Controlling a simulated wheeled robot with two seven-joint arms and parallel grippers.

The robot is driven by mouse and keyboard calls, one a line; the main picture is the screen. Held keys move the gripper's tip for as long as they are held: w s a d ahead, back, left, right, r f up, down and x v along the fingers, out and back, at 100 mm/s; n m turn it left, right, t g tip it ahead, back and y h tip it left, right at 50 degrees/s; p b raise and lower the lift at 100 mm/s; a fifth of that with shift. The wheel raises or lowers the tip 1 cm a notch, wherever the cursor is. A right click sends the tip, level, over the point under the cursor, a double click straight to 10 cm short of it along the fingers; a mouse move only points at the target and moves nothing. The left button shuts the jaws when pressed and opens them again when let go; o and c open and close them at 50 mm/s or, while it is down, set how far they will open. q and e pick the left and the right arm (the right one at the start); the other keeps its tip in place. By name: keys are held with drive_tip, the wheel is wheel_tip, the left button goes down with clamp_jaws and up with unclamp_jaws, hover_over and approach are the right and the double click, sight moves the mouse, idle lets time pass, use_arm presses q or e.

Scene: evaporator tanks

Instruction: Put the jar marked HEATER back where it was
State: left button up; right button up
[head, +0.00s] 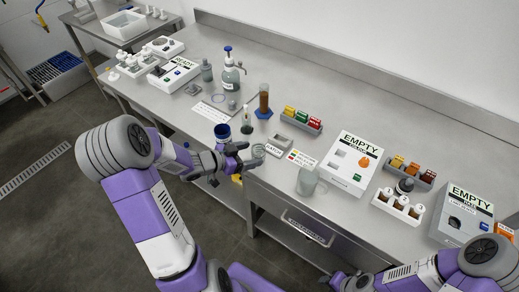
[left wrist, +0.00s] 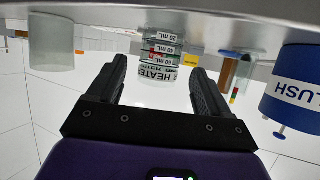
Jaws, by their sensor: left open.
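The HEATER jar (left wrist: 158,55) is clear with volume marks and appears upside down in the left wrist view, just beyond and between my open fingers. In the head view the small clear jar (head: 258,151) is at the tips of my left gripper (head: 240,157), near the table's front edge. My left gripper (left wrist: 158,85) is open, with nothing visibly clamped. My right gripper (head: 345,282) is low at the bottom edge in front of the table, and its jaws are too unclear to read.
A blue FLUSH jar (left wrist: 295,88) stands close beside my left gripper. A clear beaker (head: 307,181) stands at the front edge to the right. A brown-filled cylinder (head: 264,101), bottles and a coloured-vial rack (head: 301,121) stand behind. White EMPTY (head: 350,165) and READY (head: 174,75) boxes flank them.

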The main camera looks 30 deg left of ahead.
use_arm(q)
drive_tip(key=p+v, duration=0.1)
drive_tip(key=v, duration=0.5)
idle(0.4)
